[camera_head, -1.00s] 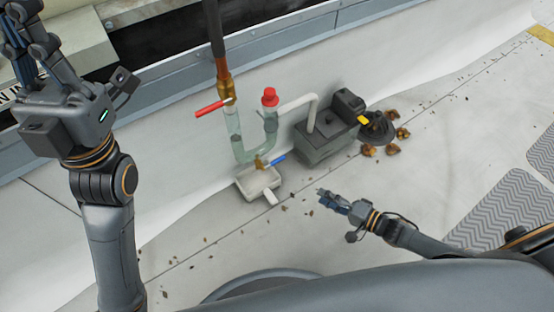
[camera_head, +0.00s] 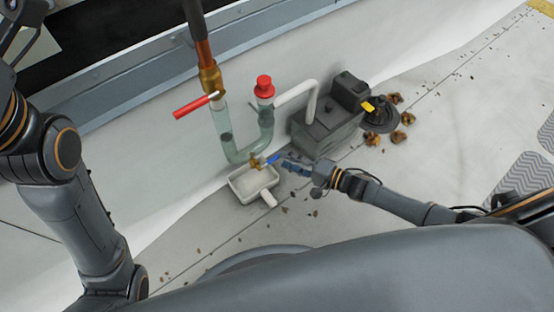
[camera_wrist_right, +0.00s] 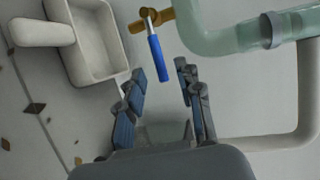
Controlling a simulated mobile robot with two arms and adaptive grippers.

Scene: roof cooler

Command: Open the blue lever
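The blue lever (camera_head: 273,159) sits on a brass valve (camera_head: 257,162) under the clear U-shaped pipe (camera_head: 242,156). In the right wrist view the blue lever (camera_wrist_right: 158,58) points toward my right gripper (camera_wrist_right: 163,80), lying between the lines of its two spread fingers. The fingers are open, and I see no contact with the lever. In the head view my right gripper (camera_head: 291,166) is just right of the lever's free end. My left arm is at the left edge, with its gripper mostly cut off.
A white tray (camera_head: 239,193) with a spout sits under the valve. A red lever (camera_head: 195,105) and a red cap (camera_head: 264,86) are higher on the piping. A dark pump box (camera_head: 325,130) stands to the right. Dry leaves lie on the floor.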

